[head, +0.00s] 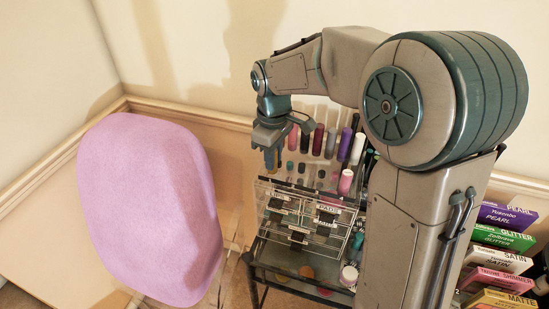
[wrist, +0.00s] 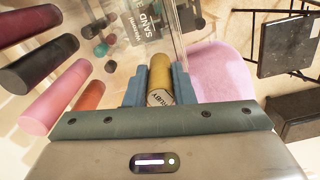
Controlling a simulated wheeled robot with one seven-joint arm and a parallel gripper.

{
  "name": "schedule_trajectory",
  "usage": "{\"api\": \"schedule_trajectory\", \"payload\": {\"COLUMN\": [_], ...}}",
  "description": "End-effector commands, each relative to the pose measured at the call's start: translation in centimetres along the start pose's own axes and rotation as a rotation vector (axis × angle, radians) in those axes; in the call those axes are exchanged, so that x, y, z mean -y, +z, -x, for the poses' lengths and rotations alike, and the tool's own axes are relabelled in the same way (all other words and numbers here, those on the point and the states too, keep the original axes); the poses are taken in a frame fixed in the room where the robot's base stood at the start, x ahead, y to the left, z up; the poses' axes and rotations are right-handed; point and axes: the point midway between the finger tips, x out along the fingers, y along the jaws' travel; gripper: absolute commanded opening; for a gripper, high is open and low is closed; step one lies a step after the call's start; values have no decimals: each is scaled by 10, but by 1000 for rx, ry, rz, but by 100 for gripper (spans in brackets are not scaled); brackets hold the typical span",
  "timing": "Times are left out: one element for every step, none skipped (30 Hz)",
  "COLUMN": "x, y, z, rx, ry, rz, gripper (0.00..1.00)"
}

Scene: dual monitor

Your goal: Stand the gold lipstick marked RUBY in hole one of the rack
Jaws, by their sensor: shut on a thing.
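My gripper (wrist: 159,92) is shut on the gold lipstick (wrist: 160,75), whose end cap reads RUBY in the wrist view. In the head view my gripper (head: 270,157) is above the front left of the clear rack (head: 322,174). Several lipsticks stand in the rack, in pink, dark red, purple and white. The held lipstick's far end is hidden, and I cannot make out which hole is one.
A clear drawer unit (head: 303,214) with labels stands in front of the rack on a dark cart. A pink chair back (head: 150,205) is close on the left. Stacked colored boxes (head: 502,236) stand at the right. The wall is behind.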

Motion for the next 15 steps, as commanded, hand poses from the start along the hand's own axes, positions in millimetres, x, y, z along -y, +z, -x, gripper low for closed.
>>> {"api": "schedule_trajectory", "payload": {"x": [0, 0, 0, 0, 0, 0, 0, 0, 0, 0, 0, 0, 0, 0, 0], "y": [0, 0, 0, 0, 0, 0, -1, -1, -1, -1, -1, -1, -1, -1, -1], "z": [-6, -10, -13, -15, -16, -17, -17, -17, -17, -17, -17, -17, -17, -17, -17], "rx": [2, 2, 0, 0, 0, -1, -1, -1, -1, -1, -1, -1, -1, -1, -1], "ry": [-2, -2, -1, -1, 0, 0, 1, 1, 1, 1, 1, 1, 1, 1, 1], "rz": [1, 1, 1, 1, 1, 1, 1, 1, 1, 1, 1, 2, 2, 2, 2], "gripper": [1, 1, 1, 1, 1, 1, 1, 1, 1, 1, 25, 36, 44, 44, 44]}}
